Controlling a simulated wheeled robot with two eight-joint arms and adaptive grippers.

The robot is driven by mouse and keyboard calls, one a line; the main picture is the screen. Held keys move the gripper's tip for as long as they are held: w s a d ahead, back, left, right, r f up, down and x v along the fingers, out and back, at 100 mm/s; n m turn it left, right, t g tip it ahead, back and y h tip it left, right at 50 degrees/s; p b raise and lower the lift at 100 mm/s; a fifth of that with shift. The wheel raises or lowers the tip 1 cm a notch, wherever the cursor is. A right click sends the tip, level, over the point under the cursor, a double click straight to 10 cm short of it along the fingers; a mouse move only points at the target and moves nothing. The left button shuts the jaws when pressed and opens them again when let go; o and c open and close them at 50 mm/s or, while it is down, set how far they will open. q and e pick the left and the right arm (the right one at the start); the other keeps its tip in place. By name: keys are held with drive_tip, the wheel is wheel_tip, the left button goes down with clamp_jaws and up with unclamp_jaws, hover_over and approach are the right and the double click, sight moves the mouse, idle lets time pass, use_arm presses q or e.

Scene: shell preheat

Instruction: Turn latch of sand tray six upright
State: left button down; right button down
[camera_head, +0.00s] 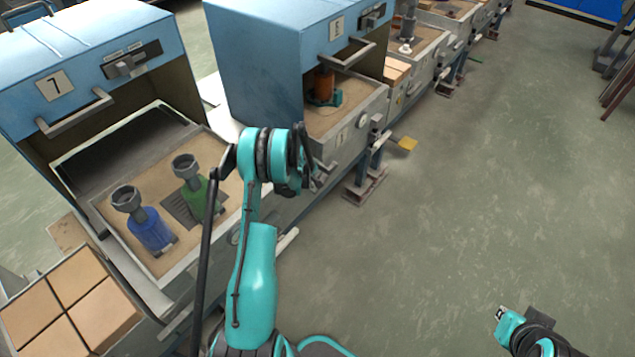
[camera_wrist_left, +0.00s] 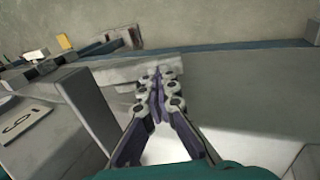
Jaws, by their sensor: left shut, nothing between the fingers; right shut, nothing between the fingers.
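The middle blue-hooded unit (camera_head: 350,30) has an open tray of sand (camera_head: 345,115), its number plate too small to read surely. In the left wrist view a number plate (camera_wrist_left: 18,122), apparently a 6, is on a pale grey face at the left. A grey block-like bar (camera_wrist_left: 88,108) stands beside it; I cannot tell whether it is the latch. My left gripper (camera_wrist_left: 158,78) is shut and empty, right of that bar and apart from it. In the head view my left arm mostly hides that gripper. My right gripper (camera_head: 501,314) is shut and empty over the floor, low at the right.
Unit seven (camera_head: 80,65) stands at the left, its sand tray holding a blue tool (camera_head: 150,230) and a green tool (camera_head: 192,190). Tan blocks (camera_head: 70,305) sit at the lower left. More units line up at the back. The floor (camera_head: 490,170) on the right is clear.

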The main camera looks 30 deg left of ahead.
sight(314, 189)
use_arm(q)
drive_tip(key=shift+s+f, duration=0.15)
drive_tip(key=shift+f, duration=1.85)
drive_tip(key=shift+w+f, duration=0.1)
drive_tip(key=shift+w, duration=0.1)
